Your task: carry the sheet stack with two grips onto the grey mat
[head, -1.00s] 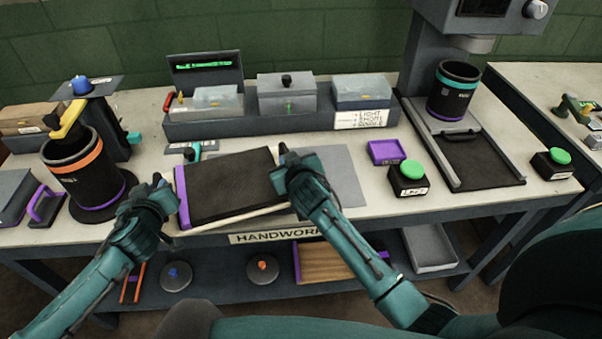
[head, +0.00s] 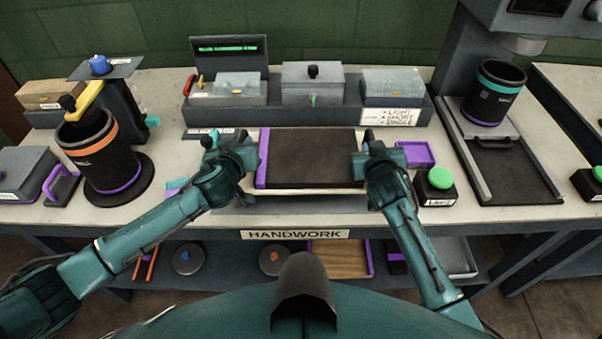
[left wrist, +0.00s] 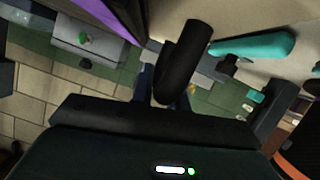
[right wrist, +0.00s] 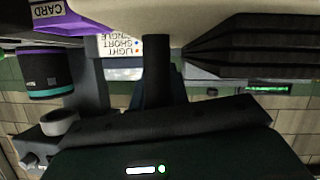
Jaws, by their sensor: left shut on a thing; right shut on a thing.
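The sheet stack (head: 312,158) is a dark, flat pile with a purple left edge. It spans between my two grippers, roughly level and square to the bench. My left gripper (head: 246,160) is shut on its left side, and my right gripper (head: 366,160) is shut on its right side. The right wrist view shows the stack's layered dark edges (right wrist: 255,45); the left wrist view shows its purple edge (left wrist: 105,15). The grey mat (head: 240,204) shows as a strip below the stack's front edge; the rest is hidden. Whether the stack touches it I cannot tell.
Behind the stack stands a grey rack (head: 300,118) with lidded boxes. A purple tray (head: 418,153) and a green-button box (head: 438,187) are close to my right gripper. A black pot with an orange band (head: 97,150) stands left. A teal-handled tool (left wrist: 255,45) lies near my left gripper.

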